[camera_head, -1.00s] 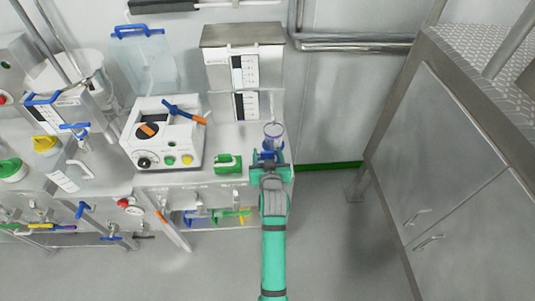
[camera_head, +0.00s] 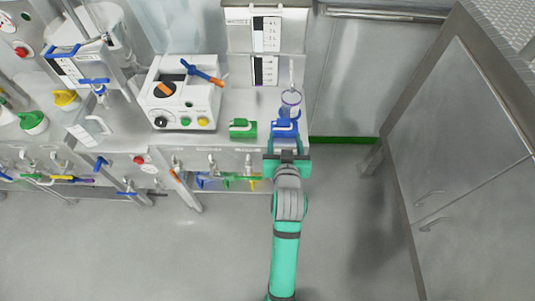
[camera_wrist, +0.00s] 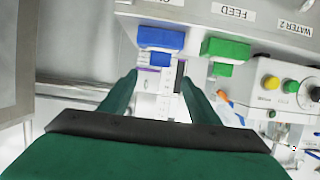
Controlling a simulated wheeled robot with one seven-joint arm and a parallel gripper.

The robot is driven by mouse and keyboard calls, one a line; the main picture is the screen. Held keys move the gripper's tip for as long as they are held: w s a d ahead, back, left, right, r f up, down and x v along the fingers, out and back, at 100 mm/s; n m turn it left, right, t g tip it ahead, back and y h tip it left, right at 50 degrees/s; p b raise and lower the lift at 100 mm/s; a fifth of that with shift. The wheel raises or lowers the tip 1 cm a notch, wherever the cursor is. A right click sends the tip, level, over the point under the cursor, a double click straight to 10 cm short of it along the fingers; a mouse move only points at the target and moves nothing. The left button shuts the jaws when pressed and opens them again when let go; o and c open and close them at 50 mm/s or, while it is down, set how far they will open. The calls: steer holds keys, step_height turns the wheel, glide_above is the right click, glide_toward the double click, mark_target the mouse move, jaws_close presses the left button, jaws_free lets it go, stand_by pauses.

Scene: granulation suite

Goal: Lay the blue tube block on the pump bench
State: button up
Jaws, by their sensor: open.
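The blue tube block (camera_head: 284,128) lies on the steel bench (camera_head: 218,112) near its front right corner, just right of a green block (camera_head: 243,128). My gripper (camera_head: 286,155) is just in front of the blue block, at the bench's front edge. In the wrist view the blue block (camera_wrist: 160,40) shows beyond the two spread green fingers (camera_wrist: 158,78), with nothing held between them. The green block (camera_wrist: 225,50) is beside it.
A white pump unit (camera_head: 180,98) with knobs and buttons stands left of the blocks. A clear cylinder (camera_head: 290,103) stands behind the blue block. A steel cabinet (camera_head: 455,165) is at right, with free floor (camera_head: 340,220) between.

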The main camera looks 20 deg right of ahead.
steer(key=s+a+f+n+y, duration=0.1)
steer(key=s+a+f, duration=0.2)
steer(key=s+a, duration=0.15)
steer(key=s+a+f+t, duration=0.1)
steer(key=s+a+f, duration=0.2)
steer(key=s, duration=0.3)
steer(key=s+a+f+n+y, duration=0.1)
steer(key=s+a+f, duration=0.15)
steer(key=s, duration=0.35)
steer(key=s+a+r+y, duration=0.1)
steer(key=s+a, duration=0.3)
steer(key=s, duration=0.4)
steer(key=s+a+r+n+t, duration=0.1)
steer(key=s+a+r, duration=0.2)
steer(key=s, duration=0.6)
steer(key=shift+s+a+y, duration=0.25)
steer(key=shift+a+y, duration=0.15)
steer(key=shift+a, duration=0.1)
